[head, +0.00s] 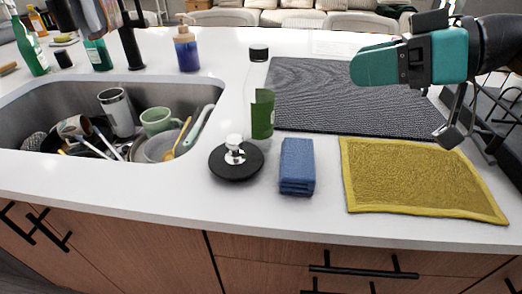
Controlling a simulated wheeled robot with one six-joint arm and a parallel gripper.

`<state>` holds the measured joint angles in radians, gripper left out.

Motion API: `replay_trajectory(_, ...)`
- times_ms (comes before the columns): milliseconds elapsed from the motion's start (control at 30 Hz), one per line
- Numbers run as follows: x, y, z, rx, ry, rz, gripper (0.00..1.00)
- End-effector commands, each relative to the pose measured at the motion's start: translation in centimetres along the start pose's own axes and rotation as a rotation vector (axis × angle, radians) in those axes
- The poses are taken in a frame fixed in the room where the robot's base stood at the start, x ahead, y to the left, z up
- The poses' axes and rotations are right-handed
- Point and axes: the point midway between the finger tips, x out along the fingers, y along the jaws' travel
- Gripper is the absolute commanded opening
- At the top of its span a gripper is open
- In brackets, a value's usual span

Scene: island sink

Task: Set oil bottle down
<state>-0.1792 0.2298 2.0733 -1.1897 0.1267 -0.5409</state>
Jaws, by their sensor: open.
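What looks like the oil bottle stands upright on the white counter (330,222), right of the sink. Its green label (262,115) and black cap (259,52) show, and the body between them looks clear. It stands beside the left edge of a dark ribbed mat (345,95). My gripper (468,142) is at the right, with its fingers pointing down near the back right corner of the yellow cloth (420,178). It is open and apart from the bottle, with nothing seen between its fingers.
A black round piece with a silver knob (236,160) and a folded blue cloth (297,166) lie in front of the bottle. The sink (40,100) holds mugs and utensils. A blue soap bottle (187,50) stands behind it. A dark rack (505,115) stands at the right.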

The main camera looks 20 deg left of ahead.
Motion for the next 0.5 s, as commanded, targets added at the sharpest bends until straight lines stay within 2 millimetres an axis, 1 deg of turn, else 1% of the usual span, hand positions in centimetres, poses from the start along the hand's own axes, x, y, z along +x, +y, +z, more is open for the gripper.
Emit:
replay_trajectory(33, 1.5, 1.7, 2.2, -0.037, 0.069, -0.016, 0.63)
replay_trajectory(100, 2.1, 2.9, 2.4, -0.089, 0.161, -0.033, 0.63)
replay_trajectory(200, 2.5, 4.2, 2.4, -0.141, 0.262, -0.045, 0.63)
replay_trajectory(300, 2.6, 4.9, 2.3, -0.171, 0.320, -0.050, 0.63)
replay_trajectory(500, 2.6, 5.0, 1.1, -0.180, 0.350, -0.054, 0.63)
